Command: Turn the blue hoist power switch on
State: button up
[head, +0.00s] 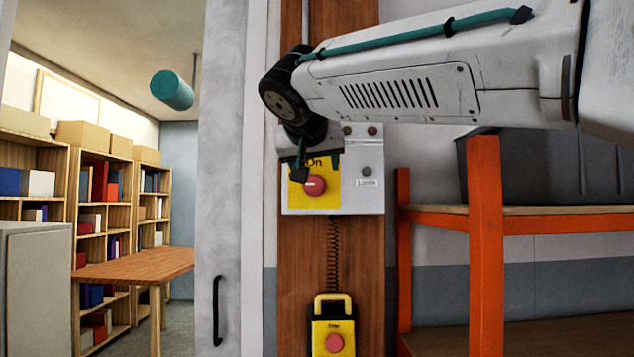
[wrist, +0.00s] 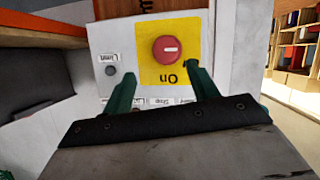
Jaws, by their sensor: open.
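A pale control panel (head: 362,196) is fixed to a wooden post. It carries a yellow plate marked "On" (head: 327,200) with a round red knob (head: 315,184). In the wrist view the red knob (wrist: 168,49) has a white horizontal bar, and the yellow plate (wrist: 192,75) appears upside down. No blue switch shows in either view. My gripper (head: 318,165) is in front of the panel, near the knob. In the wrist view my gripper (wrist: 160,80) has its green fingers apart, with nothing between them. The gripper body hides part of the panel's label row.
A grey knob (wrist: 111,70) sits beside the yellow plate. Below the panel, a yellow box with a red button (head: 335,343) hangs by a coiled cord. An orange rack (head: 486,250) with a dark bin (head: 560,165) stands right. A white door (head: 221,180) is left.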

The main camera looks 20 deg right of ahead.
aim_at(314, 182)
jog(key=x, duration=0.4)
jog(key=a+x, duration=0.1)
jog(key=x, duration=0.1)
jog(key=shift+w+d+f, duration=0.2)
jog(key=shift+w+f, duration=0.1)
jog(key=shift+w, duration=0.15)
jog(key=shift+c, duration=0.3)
